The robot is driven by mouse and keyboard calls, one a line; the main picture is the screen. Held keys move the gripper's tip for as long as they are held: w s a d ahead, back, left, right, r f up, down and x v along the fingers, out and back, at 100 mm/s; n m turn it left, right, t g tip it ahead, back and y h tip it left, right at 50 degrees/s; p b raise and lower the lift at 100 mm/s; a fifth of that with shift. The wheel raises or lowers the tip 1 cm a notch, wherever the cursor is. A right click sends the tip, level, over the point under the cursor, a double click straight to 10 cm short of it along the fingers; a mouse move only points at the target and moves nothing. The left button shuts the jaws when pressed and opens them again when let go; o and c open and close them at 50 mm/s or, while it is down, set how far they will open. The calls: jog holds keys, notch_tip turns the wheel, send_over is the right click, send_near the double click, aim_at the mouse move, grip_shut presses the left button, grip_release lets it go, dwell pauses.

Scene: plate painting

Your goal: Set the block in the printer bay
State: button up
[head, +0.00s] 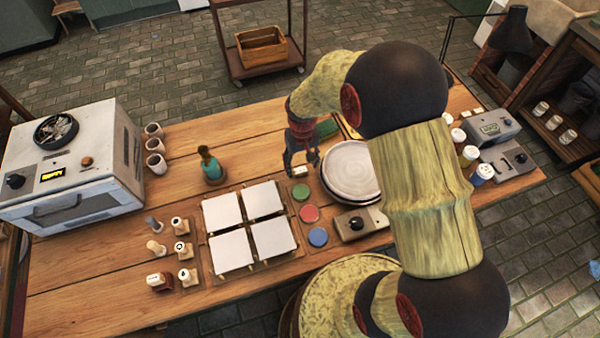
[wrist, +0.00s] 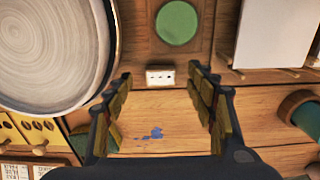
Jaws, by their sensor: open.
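A small pale block (head: 299,171) sits on the wooden table just left of the round plate. In the wrist view the block (wrist: 160,77) shows a white face with dark dots, near the fingertips and in line with the gap between them. My gripper (head: 302,160) points down at the block from above. Its fingers (wrist: 160,84) are apart, with nothing gripped; whether the fingertips reach the block's height is unclear. A grey device with a green display (head: 490,126) stands at the table's right. I cannot tell which thing is the printer bay.
The plate (head: 350,170) lies close right of my gripper. Green (head: 300,192), red and blue pads lie in front. A white oven (head: 70,165) fills the left end. My arm hides part of the right side.

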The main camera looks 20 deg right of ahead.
aim_at(301, 172)
notch_tip(301, 172, down, 3)
jog(key=shift+w+f+b, duration=0.1)
jog(key=shift+f+b, duration=0.05)
jog(key=shift+b, duration=0.3)
jog(key=c, duration=0.3)
jog(key=c, duration=0.8)
jog(key=shift+o, duration=0.2)
